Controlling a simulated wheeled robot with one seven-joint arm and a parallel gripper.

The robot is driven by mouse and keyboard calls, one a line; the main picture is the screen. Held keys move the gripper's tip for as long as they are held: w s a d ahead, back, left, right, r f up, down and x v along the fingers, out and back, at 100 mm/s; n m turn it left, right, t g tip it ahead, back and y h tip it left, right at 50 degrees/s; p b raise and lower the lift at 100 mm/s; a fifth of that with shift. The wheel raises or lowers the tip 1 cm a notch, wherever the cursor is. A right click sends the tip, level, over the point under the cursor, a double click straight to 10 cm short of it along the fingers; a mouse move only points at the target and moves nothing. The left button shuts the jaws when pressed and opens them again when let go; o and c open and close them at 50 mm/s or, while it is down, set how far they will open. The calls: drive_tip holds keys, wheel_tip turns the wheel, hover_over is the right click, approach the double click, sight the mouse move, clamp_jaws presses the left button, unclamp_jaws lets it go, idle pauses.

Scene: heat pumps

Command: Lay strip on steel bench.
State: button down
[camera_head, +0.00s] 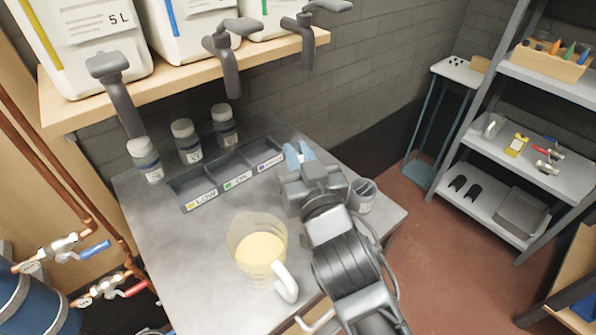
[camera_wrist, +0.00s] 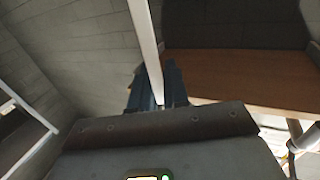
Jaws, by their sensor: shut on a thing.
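My gripper (camera_head: 299,153) is above the back right part of the steel bench (camera_head: 185,250), near the right end of the labelled tray. In the wrist view its blue fingertips (camera_wrist: 158,88) are closed on a thin white strip (camera_wrist: 146,45), which extends up and out of the picture. In the head view I cannot make out the strip; the fingers and wrist mostly hide that spot. I cannot tell whether the strip touches anything.
A grey three-compartment tray (camera_head: 225,176) with coloured labels sits at the back of the bench. Several dark jars with white lids, such as one jar (camera_head: 187,142), stand behind it. A jug of yellowish liquid (camera_head: 257,246) stands in front. A small grey container (camera_head: 363,195) is beside my wrist.

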wheel_tip(320, 180, down, 4)
drive_tip(key=shift+f, duration=0.1)
idle(0.4)
drive_tip(key=shift+s+f+b, duration=0.1)
drive_tip(key=shift+f+b, duration=0.6)
drive_tip(key=shift+b, duration=0.25)
drive_tip(key=c, duration=1.1)
unclamp_jaws()
drive_tip(key=shift+f, duration=0.15)
drive_tip(key=shift+r+p, duration=0.4)
drive_tip(key=shift+p, duration=0.1)
drive_tip(key=shift+s+d+r+b, duration=0.2)
drive_tip(key=shift+s+d+b, duration=0.15)
drive_tip(key=shift+s, duration=1.6)
drive_tip(key=shift+s+d+r+b, duration=0.2)
drive_tip(key=shift+s+d, duration=0.25)
drive_tip(key=shift+s, duration=1.45)
drive_tip(key=shift+s+d+r+b, duration=0.15)
drive_tip(key=shift+s+d+b, duration=0.2)
drive_tip(key=shift+s, duration=1.6)
